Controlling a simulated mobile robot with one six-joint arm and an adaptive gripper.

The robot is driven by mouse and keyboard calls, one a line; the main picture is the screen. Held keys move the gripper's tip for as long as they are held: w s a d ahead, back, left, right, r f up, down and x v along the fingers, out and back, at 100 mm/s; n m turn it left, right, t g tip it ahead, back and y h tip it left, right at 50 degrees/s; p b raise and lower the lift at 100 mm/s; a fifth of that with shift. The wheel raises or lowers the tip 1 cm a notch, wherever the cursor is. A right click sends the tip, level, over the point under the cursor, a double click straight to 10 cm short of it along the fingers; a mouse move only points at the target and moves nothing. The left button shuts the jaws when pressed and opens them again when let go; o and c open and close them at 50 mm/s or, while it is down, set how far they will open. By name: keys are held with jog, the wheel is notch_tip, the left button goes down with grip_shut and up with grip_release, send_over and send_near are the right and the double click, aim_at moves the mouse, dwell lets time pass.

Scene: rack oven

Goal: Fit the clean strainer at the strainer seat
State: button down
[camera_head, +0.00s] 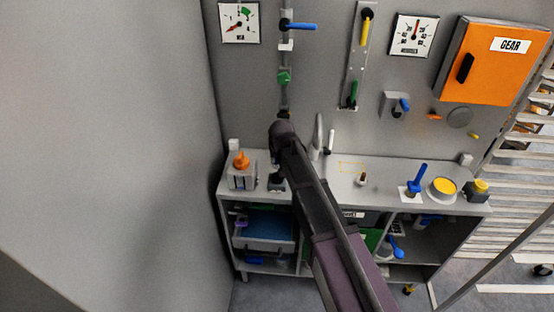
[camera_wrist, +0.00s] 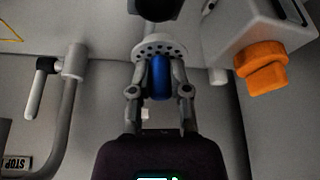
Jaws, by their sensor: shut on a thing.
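The strainer is a pale perforated disc (camera_wrist: 158,48) with a blue grip (camera_wrist: 159,77), seen in the wrist view. My gripper (camera_wrist: 160,92) is shut on the blue grip, one finger on each side, with the disc beyond the fingertips. A dark round part (camera_wrist: 157,8) lies just past the disc at the top edge; I cannot tell whether it is the strainer seat or whether the disc touches it. In the head view my gripper (camera_head: 278,172) is low over the left part of the bench, and the strainer cannot be made out there.
A grey box with an orange knob (camera_head: 241,160) stands close to the left of my gripper. A curved tap (camera_head: 318,135) stands close to the right. A blue-handled piece (camera_head: 416,180) and a yellow-topped round dish (camera_head: 443,188) stand further right.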

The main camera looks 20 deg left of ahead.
jog(key=shift+f+b, duration=2)
jog(key=shift+f, duration=0.2)
jog(key=shift+f+b, duration=1.15)
dwell(0.3)
dwell(1.6)
jog(key=c, duration=0.5)
grip_release()
jog(key=shift+s, duration=0.1)
